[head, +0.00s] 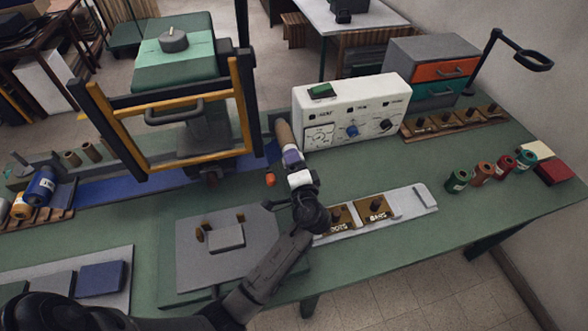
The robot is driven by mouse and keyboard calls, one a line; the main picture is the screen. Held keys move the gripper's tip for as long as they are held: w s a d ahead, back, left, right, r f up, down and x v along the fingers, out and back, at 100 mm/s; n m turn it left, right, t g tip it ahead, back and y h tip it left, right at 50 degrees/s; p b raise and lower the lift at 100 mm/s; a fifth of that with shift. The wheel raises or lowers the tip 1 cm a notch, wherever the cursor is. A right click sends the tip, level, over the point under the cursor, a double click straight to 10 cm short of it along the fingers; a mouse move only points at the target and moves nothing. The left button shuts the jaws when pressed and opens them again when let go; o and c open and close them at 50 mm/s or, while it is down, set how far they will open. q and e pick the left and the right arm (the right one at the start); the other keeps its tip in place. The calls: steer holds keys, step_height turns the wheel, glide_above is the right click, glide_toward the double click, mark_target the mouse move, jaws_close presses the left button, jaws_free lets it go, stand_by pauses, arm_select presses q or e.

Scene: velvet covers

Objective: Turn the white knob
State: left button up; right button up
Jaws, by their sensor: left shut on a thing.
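The white control box (350,110) stands on the green bench, with its front facing me. My left gripper (292,158) is left of and below the box, well apart from both knobs. It is shut on what looks like a brown tube with a purple band (284,133), which rises up beside the box's left end. The fingertips are hard to make out. My right gripper is not in view.
A yellow and black frame (170,163) stands left of the box. Several spools (481,173) stand at the right. A pale tray (405,205) lies near the front edge.

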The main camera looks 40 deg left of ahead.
arm_select(q)
steer(key=shift+n+b, duration=0.6)
steer(key=shift+n, duration=0.2)
steer(key=o, duration=0.9)
steer(key=shift+v, duration=3.8)
